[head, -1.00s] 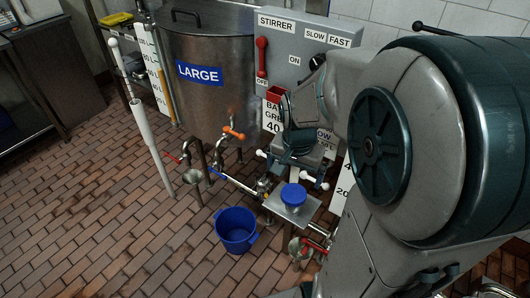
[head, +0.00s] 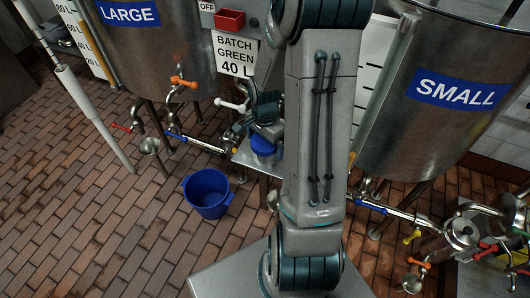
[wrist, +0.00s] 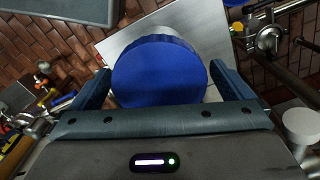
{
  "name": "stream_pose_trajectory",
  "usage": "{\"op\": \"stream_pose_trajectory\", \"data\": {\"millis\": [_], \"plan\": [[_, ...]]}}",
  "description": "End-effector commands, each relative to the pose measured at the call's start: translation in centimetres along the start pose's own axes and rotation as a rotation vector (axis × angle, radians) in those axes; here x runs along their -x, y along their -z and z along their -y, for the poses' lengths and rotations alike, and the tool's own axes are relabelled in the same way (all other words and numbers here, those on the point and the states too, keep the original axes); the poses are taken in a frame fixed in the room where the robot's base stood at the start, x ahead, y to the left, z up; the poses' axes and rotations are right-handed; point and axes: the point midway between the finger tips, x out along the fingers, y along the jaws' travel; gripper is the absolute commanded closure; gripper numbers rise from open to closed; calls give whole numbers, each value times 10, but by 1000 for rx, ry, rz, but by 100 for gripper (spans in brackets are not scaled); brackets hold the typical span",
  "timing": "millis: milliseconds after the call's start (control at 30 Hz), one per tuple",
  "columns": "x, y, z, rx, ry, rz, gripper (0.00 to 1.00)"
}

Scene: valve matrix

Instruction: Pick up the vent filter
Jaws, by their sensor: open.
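The vent filter looks to be the round blue-capped piece (head: 264,146) on a small metal plate (head: 243,158) between the tanks. In the wrist view the blue cap (wrist: 158,68) fills the space between my gripper's fingers, with the plate (wrist: 205,30) behind it. My gripper (wrist: 160,88) is open, one finger on each side of the cap. I cannot tell whether either finger touches it. In the head view my arm hides part of the cap and most of the gripper.
A blue bucket (head: 207,193) stands on the brick floor, left of the plate. The LARGE tank (head: 150,50) is at the back left and the SMALL tank (head: 440,95) at the right. Pipes and valves (head: 465,232) crowd the lower right.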

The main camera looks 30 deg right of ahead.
Motion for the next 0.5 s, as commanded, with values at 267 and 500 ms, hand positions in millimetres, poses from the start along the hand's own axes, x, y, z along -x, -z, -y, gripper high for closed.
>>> {"op": "stream_pose_trajectory", "data": {"millis": [267,500], "plan": [[-15,1,-1,-1,1,-1,0],[-15,1,-1,-1,1,-1,33]]}}
